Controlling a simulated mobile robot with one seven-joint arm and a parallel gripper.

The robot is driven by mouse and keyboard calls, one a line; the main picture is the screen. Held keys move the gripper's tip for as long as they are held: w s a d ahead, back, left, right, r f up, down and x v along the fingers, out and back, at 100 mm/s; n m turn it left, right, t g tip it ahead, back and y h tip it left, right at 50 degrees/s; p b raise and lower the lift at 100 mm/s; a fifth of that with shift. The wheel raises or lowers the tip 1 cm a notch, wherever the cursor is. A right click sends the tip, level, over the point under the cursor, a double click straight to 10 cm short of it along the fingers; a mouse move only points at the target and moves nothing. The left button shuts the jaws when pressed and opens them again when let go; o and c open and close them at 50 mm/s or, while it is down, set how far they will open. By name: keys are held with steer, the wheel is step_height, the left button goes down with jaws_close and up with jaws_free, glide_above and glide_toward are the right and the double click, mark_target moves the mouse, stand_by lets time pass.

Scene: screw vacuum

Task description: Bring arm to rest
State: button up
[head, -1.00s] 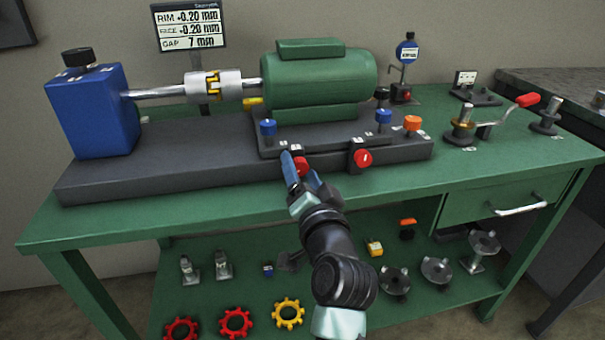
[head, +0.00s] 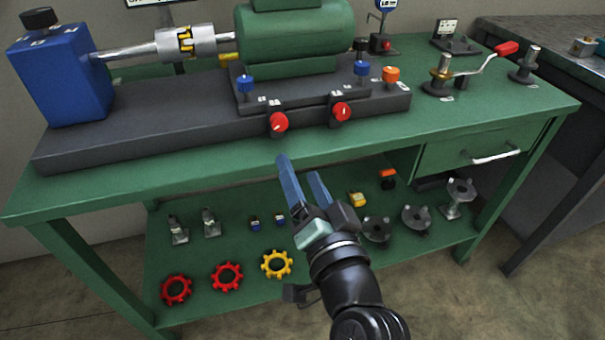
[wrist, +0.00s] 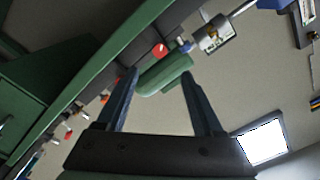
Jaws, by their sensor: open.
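My gripper (head: 300,172) is open and empty. In the head view its two blue fingers point up and away, in front of the bench's front edge and apart from everything. The wrist view also shows the gripper (wrist: 158,75) with its fingers spread and nothing between them but the distant green motor (wrist: 165,74). In the head view the motor (head: 295,40) sits on a dark base (head: 160,125). Two red knobs, a left one (head: 279,122) and a right one (head: 342,111), are on the base's front, beyond the fingertips.
The green bench (head: 480,110) has a drawer (head: 480,148) at right. Its lower shelf (head: 200,255) holds red and yellow gear-shaped rings, small fittings and round metal stands. A blue block (head: 65,75) joins the motor by a shaft. A crank (head: 475,67) stands at back right.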

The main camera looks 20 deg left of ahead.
stand_by(0.4)
steer(key=d+r+n+t+h, duration=0.1)
steer(key=d+r+t+h, duration=0.15)
steer(key=r, duration=0.85)
steer(key=d+r+n+t+h, duration=0.1)
steer(key=d+r+n+t, duration=0.2)
steer(key=r, duration=0.7)
steer(key=s+d+r+m+t+h, duration=0.1)
steer(key=s+d+r+t+h, duration=0.2)
steer(key=s+r, duration=0.35)
steer(key=s+d+r+m+t+h, duration=0.1)
steer(key=s+d+r+t+h, duration=0.25)
steer(key=r, duration=0.55)
step_height(320, 180, up, 31)
steer(key=p, duration=3.1)
steer(key=shift+w+a+r, duration=0.2)
steer(key=shift+a, duration=0.15)
